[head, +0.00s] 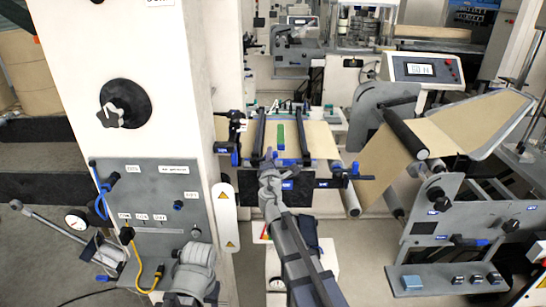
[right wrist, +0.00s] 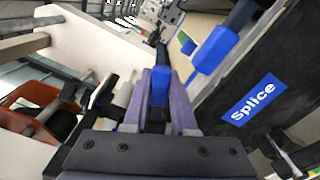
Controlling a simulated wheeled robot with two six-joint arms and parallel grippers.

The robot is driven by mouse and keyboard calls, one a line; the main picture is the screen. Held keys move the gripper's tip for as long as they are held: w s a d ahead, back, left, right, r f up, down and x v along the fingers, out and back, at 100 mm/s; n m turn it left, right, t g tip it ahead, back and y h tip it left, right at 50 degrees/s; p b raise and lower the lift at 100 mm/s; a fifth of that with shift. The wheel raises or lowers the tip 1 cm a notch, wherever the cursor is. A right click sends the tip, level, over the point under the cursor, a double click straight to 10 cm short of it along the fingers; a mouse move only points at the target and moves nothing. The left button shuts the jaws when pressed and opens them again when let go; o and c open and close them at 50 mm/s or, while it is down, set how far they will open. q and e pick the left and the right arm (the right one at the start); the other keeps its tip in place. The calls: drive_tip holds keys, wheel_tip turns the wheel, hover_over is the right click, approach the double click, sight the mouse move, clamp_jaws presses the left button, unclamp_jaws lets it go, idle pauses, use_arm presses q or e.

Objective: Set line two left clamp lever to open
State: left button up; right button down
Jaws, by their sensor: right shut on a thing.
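The splice table (head: 325,143) stands mid-view, with two dark clamp bars (head: 302,135) lying across the brown web. My right gripper (head: 268,168) is at the front edge of this table, at the near end of the left bar. In the right wrist view, my right gripper (right wrist: 160,100) is shut on a blue lever (right wrist: 160,84), which stands between its two fingers. The lever's lower part is hidden by the gripper. A second blue handle (right wrist: 215,50) shows to its right.
A black front panel with a blue Splice label (right wrist: 252,100) is close to the right of my gripper. A white pillar with a grey control panel (head: 160,205) stands left. Rollers and a brown web (head: 395,165) are on the right.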

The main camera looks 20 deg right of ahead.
drive_tip(key=n, duration=0.1)
drive_tip(key=a+r+n+p, duration=0.1)
drive_tip(key=n, duration=0.1)
drive_tip(key=shift+w+r, duration=0.1)
drive_tip(key=shift+r, duration=0.2)
drive_tip(key=n, duration=0.1)
drive_tip(key=a+r+n+p, duration=0.1)
drive_tip(key=shift+w+n, duration=0.15)
drive_tip(key=shift+n, duration=0.15)
drive_tip(key=n, duration=0.1)
drive_tip(key=a+n+p, duration=0.1)
drive_tip(key=n, duration=0.1)
drive_tip(key=shift+w+a+r, duration=0.2)
drive_tip(key=shift+r, duration=0.2)
drive_tip(key=shift+w+a+r+n, duration=0.15)
drive_tip(key=shift+a+n, duration=0.45)
drive_tip(key=shift+n, duration=0.7)
drive_tip(key=c, duration=0.7)
unclamp_jaws()
drive_tip(key=v, duration=0.7)
drive_tip(key=shift+s+a, duration=0.15)
drive_tip(key=shift+s, duration=0.2)
